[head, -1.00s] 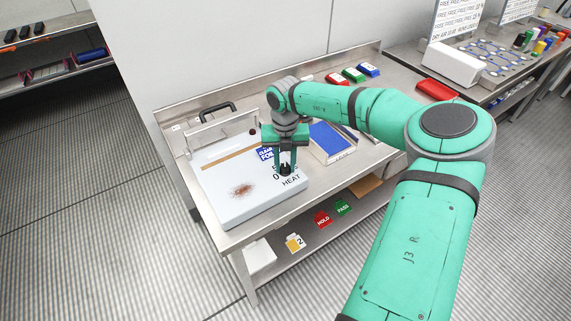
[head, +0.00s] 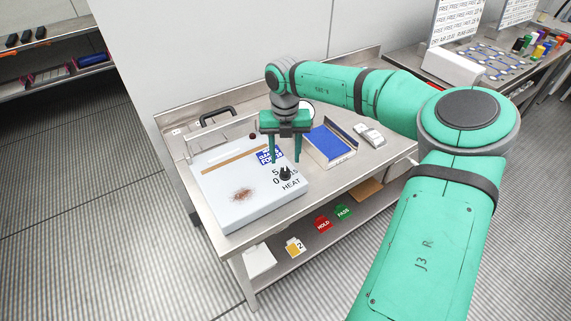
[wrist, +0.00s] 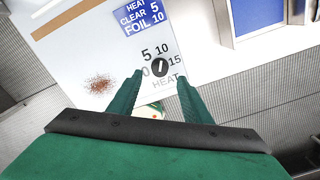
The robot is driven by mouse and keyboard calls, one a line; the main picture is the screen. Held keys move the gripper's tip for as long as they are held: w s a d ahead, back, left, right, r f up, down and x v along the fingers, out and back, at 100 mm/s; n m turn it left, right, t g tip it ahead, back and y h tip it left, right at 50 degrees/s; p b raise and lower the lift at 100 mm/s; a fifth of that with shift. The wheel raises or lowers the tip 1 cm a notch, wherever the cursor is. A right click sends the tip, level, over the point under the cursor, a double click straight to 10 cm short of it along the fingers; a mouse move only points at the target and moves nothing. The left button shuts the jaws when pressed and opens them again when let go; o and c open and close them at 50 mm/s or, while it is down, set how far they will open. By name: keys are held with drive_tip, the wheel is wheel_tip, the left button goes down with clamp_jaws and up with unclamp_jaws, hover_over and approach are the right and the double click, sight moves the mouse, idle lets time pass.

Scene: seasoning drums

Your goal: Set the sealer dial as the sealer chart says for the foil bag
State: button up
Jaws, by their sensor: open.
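The pale sealer (head: 222,200) lies on the steel bench. Its black dial (head: 286,174) stands by the numbers and the word HEAT. In the wrist view, the dial (wrist: 160,67) has a light line slanting up and slightly right, roughly toward 10; which end is the pointer is hard to tell. The blue sealer chart (wrist: 146,17) reads HEAT, CLEAR 5, FOIL 10; it is partly hidden in the head view (head: 268,157). My gripper (head: 286,161) is open and empty above the dial, its fingers apart from it on either side.
A dark brown speckled mark (head: 242,195) is on the sealer top. A blue-lined tray (head: 328,144) stands right of the sealer, with pale small items (head: 369,134) beyond. Red HOLD (head: 323,224) and green PASS (head: 343,212) signs are on the lower shelf.

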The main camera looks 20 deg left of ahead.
sight(285, 171)
drive_tip(key=shift+r, duration=2.25)
